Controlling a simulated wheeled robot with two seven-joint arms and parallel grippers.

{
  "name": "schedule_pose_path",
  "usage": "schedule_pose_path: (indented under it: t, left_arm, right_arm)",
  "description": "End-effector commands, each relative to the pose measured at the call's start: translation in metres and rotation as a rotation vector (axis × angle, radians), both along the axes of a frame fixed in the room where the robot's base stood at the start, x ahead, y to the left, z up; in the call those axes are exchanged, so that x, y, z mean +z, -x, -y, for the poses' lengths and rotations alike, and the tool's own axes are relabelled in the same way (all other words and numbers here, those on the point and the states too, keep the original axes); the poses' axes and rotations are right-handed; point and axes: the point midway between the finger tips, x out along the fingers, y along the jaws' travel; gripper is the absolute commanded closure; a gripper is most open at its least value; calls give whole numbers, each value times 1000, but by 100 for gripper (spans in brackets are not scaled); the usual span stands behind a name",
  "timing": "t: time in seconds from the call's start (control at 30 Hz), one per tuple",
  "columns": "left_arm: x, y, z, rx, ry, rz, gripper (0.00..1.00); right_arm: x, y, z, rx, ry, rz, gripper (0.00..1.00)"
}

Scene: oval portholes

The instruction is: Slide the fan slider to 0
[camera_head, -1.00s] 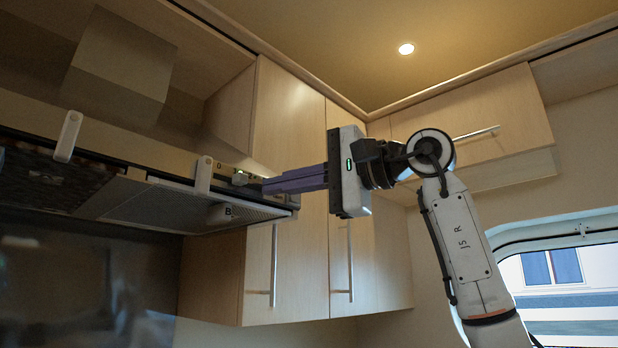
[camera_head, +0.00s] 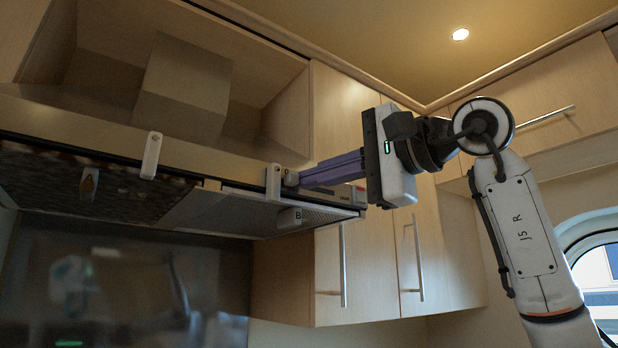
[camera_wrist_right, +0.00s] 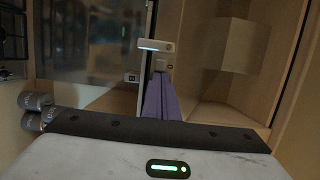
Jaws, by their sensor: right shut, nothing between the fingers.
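The range hood's front strip (camera_head: 205,184) runs along the cabinets in the head view. A small grey knob that looks like the fan slider (camera_head: 291,178) sits on it, just right of a white upright bracket (camera_head: 273,182). My right gripper (camera_head: 305,179) is shut and empty, its purple fingers pointing left with the tips at the knob's right side. They appear to touch it, but I cannot be sure. The scale mark 0 is not readable now. The wrist view shows the purple fingers (camera_wrist_right: 160,92) together, ending near the bracket (camera_wrist_right: 155,45). My left gripper is not in view.
A second white bracket (camera_head: 151,156) stands further left. An open shelf recess with a boxy duct (camera_head: 183,85) lies above. Cabinet doors with long handles (camera_head: 343,265) are below and right.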

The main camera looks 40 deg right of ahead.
Motion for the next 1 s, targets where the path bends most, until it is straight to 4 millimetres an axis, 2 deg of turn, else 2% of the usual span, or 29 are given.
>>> schedule_pose_path:
  t: [0.03, 0.37, 0.53, 0.67, 0.7, 0.8, 1.0]
  left_arm:
    - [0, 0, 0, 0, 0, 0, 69]
    - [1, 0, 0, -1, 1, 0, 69]
    - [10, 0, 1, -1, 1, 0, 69]
    - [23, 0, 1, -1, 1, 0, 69]
    - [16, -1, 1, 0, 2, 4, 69]
    - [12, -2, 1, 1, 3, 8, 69]
    - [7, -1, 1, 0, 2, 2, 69]
  right_arm:
    - [0, 2, -6, 10, 6, 0, 100]
    - [-1, 1, -6, 16, 8, -1, 100]
    - [1, -1, 11, 16, 3, -2, 100]
    - [2, -6, 37, 16, -2, -5, 100]
    - [-1, 8, 37, 19, 1, 4, 100]
    - [-1, 32, 43, 18, 2, 6, 100]
    - [-1, 70, 53, 18, 1, 2, 100]
